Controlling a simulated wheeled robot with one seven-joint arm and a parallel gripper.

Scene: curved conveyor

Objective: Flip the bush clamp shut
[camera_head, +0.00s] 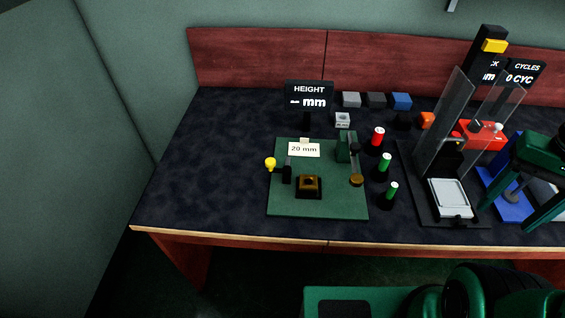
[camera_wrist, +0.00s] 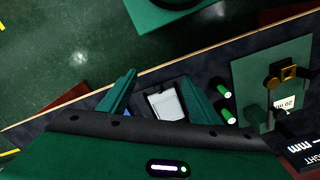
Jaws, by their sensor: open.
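A green fixture plate (camera_head: 290,208) lies on the bench left of centre, with a brass-coloured block with a hole (camera_head: 309,186) on it. At the plate's left edge is a small black bracket (camera_head: 287,172) with a yellow knob (camera_head: 270,163). At its right is a green post (camera_head: 343,147) with an upright lever and a brown knob (camera_head: 357,180). I cannot tell which of these is the bush clamp. My gripper (camera_head: 505,217) is open and empty at the right, well away from the fixture. In the wrist view my gripper (camera_wrist: 160,73) shows two spread green fingers, with the plate (camera_wrist: 248,72) at the right.
A press-like station (camera_head: 450,165) with clear side panels and a white pad (camera_head: 450,198) stands between the fixture and my gripper. Red and green cylinders (camera_head: 385,162) stand right of the plate. A HEIGHT sign (camera_head: 309,92) and small blocks are behind. The bench's left side is clear.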

